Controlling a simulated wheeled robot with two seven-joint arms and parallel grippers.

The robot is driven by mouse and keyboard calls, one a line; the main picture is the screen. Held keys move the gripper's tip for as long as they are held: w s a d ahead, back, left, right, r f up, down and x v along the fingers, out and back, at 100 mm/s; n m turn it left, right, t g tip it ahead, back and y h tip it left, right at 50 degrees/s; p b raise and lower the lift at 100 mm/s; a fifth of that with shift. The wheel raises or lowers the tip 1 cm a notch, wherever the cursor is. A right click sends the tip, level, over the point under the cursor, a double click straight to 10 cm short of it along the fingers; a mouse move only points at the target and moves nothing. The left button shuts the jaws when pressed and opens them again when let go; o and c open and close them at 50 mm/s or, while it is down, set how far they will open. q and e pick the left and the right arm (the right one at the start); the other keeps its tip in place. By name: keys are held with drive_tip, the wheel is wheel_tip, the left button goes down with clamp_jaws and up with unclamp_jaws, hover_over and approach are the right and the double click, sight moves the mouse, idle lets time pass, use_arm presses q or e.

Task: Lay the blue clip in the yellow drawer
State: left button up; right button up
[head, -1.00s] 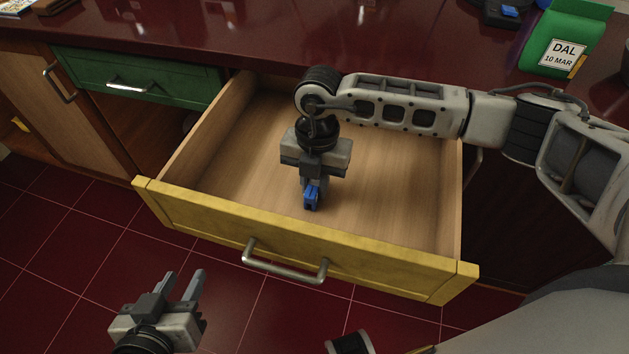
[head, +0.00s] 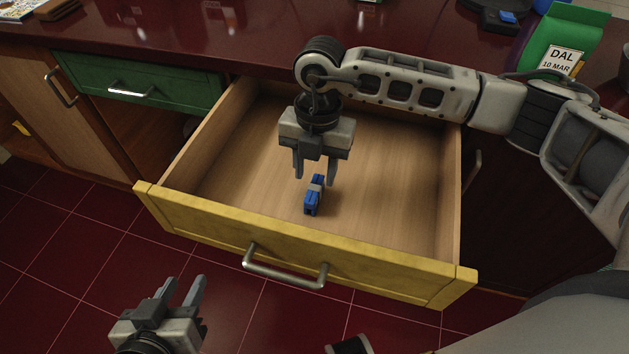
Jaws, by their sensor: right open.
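The yellow drawer (head: 200,219) is pulled out, with a bare wooden inside. The blue clip (head: 312,199) lies on the drawer floor, near the front panel and a little left of the middle. My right gripper (head: 315,179) is open and empty, pointing down over the drawer just above and behind the clip. Its fingers are apart from the clip. My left gripper (head: 180,289) is open and empty, low over the floor in front of the drawer at the lower left.
A shut green drawer (head: 140,82) is to the left. The dark red countertop (head: 250,35) runs behind the drawer. A green bag (head: 565,45) labelled DAL stands on it at the right. The rest of the yellow drawer's floor is clear.

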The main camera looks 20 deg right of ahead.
sight(316, 181)
wheel_tip(316, 181, up, 7)
drive_tip(key=shift+w+d, duration=0.25)
drive_tip(key=shift+w, duration=0.1)
